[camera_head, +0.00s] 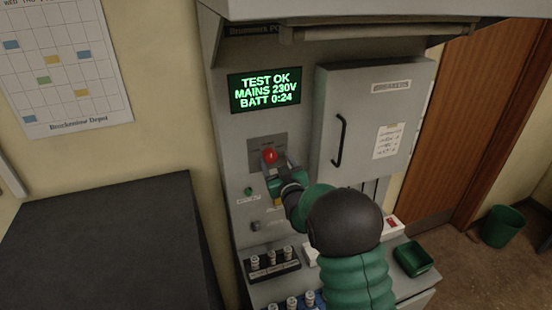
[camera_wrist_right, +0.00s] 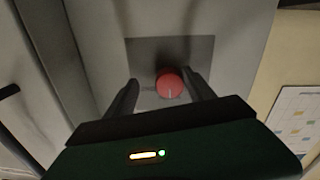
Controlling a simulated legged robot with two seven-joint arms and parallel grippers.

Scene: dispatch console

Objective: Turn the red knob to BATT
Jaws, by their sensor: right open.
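The red knob (camera_head: 269,156) sits on a darker grey plate on the front of the console, below the green-lit display (camera_head: 265,89). It has a pale pointer line; the plate's labels are too small to read. My right gripper (camera_head: 271,176) is at the knob's lower edge in the head view. In the right wrist view the red knob (camera_wrist_right: 169,84) shows between the two dark fingers of my right gripper (camera_wrist_right: 161,82), closer to the right-hand finger. The fingers are apart, and I cannot tell whether either touches the knob. My left gripper is not in view.
A grey door with a black handle (camera_head: 340,140) is right of the knob. A green button (camera_head: 248,191) is below left. Racks of small cylinders (camera_head: 272,270) stand on the ledge, with a green tray (camera_head: 412,259) at right. A dark cabinet (camera_head: 105,245) stands at left.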

